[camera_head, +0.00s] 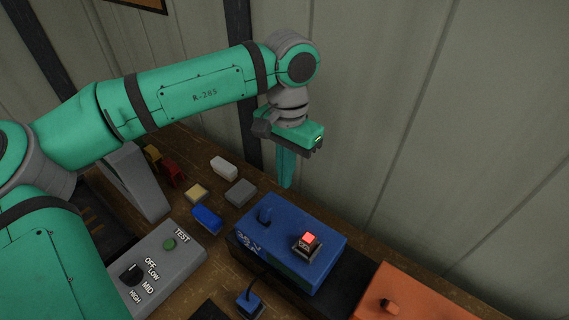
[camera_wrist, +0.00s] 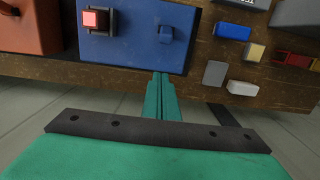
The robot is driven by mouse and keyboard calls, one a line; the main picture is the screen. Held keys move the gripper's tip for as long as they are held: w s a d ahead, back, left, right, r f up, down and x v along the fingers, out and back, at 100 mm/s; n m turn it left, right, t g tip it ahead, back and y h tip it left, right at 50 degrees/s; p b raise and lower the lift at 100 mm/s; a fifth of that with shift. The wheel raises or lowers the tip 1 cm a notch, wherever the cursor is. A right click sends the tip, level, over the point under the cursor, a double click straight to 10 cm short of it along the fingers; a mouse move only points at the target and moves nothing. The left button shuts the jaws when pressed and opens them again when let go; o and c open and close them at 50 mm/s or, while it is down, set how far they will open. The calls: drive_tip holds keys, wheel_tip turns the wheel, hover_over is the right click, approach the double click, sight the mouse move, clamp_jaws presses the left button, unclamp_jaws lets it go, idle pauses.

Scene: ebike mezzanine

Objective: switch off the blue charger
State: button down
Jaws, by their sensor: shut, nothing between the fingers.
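The blue charger (camera_head: 275,235) sits on a dark base on the wooden bench. My gripper (camera_head: 286,183) is shut and empty, pointing down behind the charger's back edge, near the wall. In the wrist view its fingers (camera_wrist: 163,80) are together beside the charger's edge, apart from the switch. Whether they touch the charger I cannot tell.
An orange charger (camera_head: 420,295) with its own switch stands at the right. A grey control box (camera_head: 160,275) with a dial and green button stands at the front left. Small blocks, including a blue one (camera_head: 207,219), lie left of the charger. The wall (camera_head: 400,130) is close behind.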

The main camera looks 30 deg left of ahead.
sight(266, 214)
wheel_tip(266, 214, down, 5)
drive_tip(key=shift+s, duration=0.1)
drive_tip(key=shift+s+a+r, duration=0.1)
drive_tip(key=shift+s+r, duration=0.2)
drive_tip(key=shift+s, duration=0.3)
drive_tip(key=shift+s+r, duration=0.3)
drive_tip(key=shift+s, duration=0.25)
drive_tip(key=shift+s+r, duration=0.25)
drive_tip(key=shift+s, duration=0.4)
